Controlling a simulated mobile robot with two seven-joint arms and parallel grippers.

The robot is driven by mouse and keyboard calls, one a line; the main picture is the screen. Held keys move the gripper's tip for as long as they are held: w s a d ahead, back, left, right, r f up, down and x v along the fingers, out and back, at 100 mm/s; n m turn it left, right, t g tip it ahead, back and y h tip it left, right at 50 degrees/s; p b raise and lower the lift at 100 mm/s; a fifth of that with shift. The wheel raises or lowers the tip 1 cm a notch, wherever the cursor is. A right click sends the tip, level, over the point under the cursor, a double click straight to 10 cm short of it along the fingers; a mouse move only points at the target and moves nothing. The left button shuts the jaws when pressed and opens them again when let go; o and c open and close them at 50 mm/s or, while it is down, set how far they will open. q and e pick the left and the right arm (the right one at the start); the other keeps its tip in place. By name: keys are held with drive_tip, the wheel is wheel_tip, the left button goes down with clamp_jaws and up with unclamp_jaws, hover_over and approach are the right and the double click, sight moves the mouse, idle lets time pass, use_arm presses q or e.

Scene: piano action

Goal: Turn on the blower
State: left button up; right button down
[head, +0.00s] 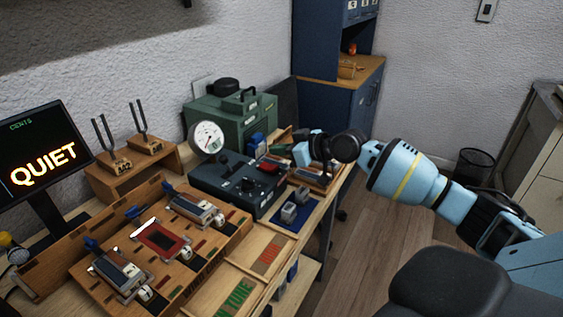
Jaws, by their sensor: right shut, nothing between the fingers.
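The blower seems to be the green machine (238,115) with a carry handle, at the back of the bench. A round white gauge (207,137) stands at its left front. In front of it is a dark control box (235,188) with a black lever, a red switch (269,168) and small knobs. I cannot tell the switch's position. My right gripper (301,154) is shut and empty, a little right of the red switch and above the bench's right end. I cannot tell whether it touches anything. My left gripper is not in view.
A wooden work tray (165,240) with several piano action parts fills the front of the bench. A monitor (42,155) reading "QUIET" and tuning forks (140,125) stand at the left. A blue cabinet (325,110) is behind. A dark chair (450,285) is at the lower right.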

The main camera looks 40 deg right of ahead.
sight(272, 167)
wheel_tip(272, 167, down, 3)
drive_tip(key=shift+f, duration=0.1)
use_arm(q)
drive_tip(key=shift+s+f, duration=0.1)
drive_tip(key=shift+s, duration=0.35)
use_arm(e)
drive_tip(key=shift+s+f, duration=0.1)
drive_tip(key=shift+f, duration=0.35)
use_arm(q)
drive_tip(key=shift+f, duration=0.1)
use_arm(e)
drive_tip(key=shift+f, duration=0.1)
drive_tip(key=shift+s+f+b, duration=0.1)
drive_tip(key=shift+f+b, duration=0.25)
drive_tip(key=shift+f, duration=0.05)
drive_tip(key=shift+f+b, duration=0.55)
drive_tip(key=shift+s+r, duration=0.1)
drive_tip(key=shift+r, duration=0.35)
drive_tip(key=shift+p, duration=0.3)
drive_tip(key=shift+r, duration=0.2)
use_arm(q)
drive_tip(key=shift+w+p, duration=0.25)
drive_tip(key=shift+p, duration=0.15)
use_arm(e)
drive_tip(key=shift+r, duration=0.65)
